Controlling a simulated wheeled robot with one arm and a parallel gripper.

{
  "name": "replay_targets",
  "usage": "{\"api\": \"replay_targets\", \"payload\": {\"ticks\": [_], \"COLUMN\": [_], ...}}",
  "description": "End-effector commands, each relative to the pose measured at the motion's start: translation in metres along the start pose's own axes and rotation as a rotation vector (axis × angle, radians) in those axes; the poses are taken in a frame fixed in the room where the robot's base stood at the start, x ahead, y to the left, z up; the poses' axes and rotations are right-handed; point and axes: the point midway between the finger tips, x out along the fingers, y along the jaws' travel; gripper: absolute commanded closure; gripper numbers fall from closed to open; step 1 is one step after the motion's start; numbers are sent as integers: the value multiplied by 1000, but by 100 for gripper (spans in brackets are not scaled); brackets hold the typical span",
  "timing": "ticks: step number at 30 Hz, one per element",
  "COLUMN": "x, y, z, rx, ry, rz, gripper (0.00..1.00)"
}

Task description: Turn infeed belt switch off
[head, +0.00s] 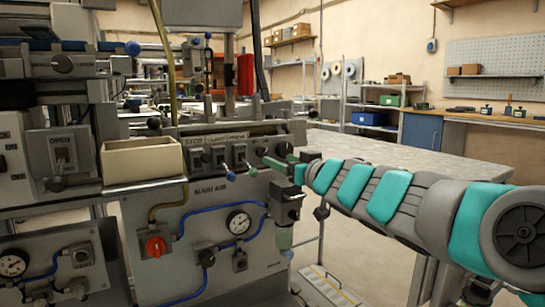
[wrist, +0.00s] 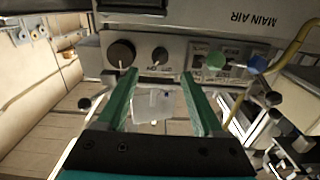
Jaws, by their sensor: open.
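In the wrist view, a small switch (wrist: 159,55) with a short pale lever sits on the grey machine panel, beyond and between my fingertips. A larger dark round knob (wrist: 121,54) is left of it, with another small pale lever below that knob. The small labels are too blurred to read, so I cannot tell which control is the infeed belt switch. My gripper (wrist: 160,76) is open, with its two green fingers spread and nothing between them. In the head view, my gripper (head: 284,163) is at the right end of the control row, partly covering the panel.
Levers with a green ball (wrist: 215,60) and a blue ball (wrist: 257,64) stand to the right in the wrist view. In the head view, a beige bin (head: 143,161), a red knob (head: 155,247) and a pressure gauge (head: 238,222) are on the machine. A grey table (head: 400,155) stands behind my arm.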

Motion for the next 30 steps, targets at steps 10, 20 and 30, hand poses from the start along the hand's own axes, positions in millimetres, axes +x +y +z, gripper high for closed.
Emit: {"api": "replay_targets", "payload": {"ticks": [10, 20, 30], "x": [46, 71, 73], "y": [-1, 0, 0], "z": [1, 0, 0], "rx": [-3, -3, -3], "ry": [-1, -2, -2], "rz": [0, 1, 3], "gripper": [32, 32, 34]}}
